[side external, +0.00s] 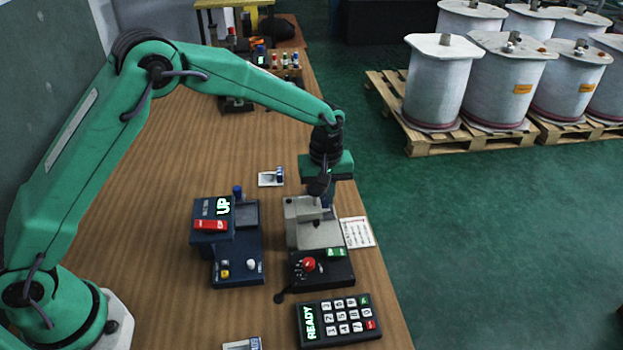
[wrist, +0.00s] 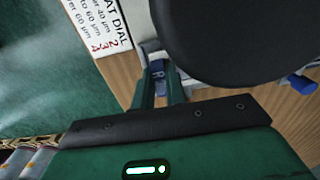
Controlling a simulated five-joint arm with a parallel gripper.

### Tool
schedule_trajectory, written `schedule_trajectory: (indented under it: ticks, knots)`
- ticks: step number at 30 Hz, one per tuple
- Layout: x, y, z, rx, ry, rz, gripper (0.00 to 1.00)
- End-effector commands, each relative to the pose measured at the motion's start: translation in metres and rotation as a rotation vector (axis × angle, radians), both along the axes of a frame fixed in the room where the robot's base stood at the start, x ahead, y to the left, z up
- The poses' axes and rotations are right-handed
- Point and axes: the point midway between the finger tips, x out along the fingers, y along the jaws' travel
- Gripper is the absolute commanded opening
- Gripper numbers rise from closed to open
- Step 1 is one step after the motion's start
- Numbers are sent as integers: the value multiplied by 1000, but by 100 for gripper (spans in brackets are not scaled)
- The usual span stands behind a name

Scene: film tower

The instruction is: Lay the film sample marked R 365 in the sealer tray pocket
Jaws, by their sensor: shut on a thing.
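My gripper (side external: 327,203) points down over the far right of the grey machine with the red knob (side external: 318,232), beside the heat dial card. In the wrist view its fingers (wrist: 158,88) are closed on a small blue tab (wrist: 157,68) with a letter that looks like R. The rest of the held sample is mostly hidden; its number cannot be read. The grey machine looks like the sealer; its tray pocket is hidden or too small to make out. I cannot tell whether the sample touches it.
A blue machine (side external: 224,240) showing UP stands to the left. A white holder with a blue piece (side external: 271,178) lies behind; another (side external: 243,343) is at the front edge. A keypad (side external: 338,320) reads READY. The heat dial card (side external: 357,232) lies at right. Bare table lies left.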

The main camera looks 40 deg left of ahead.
Motion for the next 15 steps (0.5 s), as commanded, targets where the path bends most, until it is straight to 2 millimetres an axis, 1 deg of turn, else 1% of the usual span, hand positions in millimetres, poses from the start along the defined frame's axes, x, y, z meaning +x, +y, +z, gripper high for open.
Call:
schedule_trajectory:
  ticks: [15]
  knots:
    - [0,0,-4,0,0,0,0]
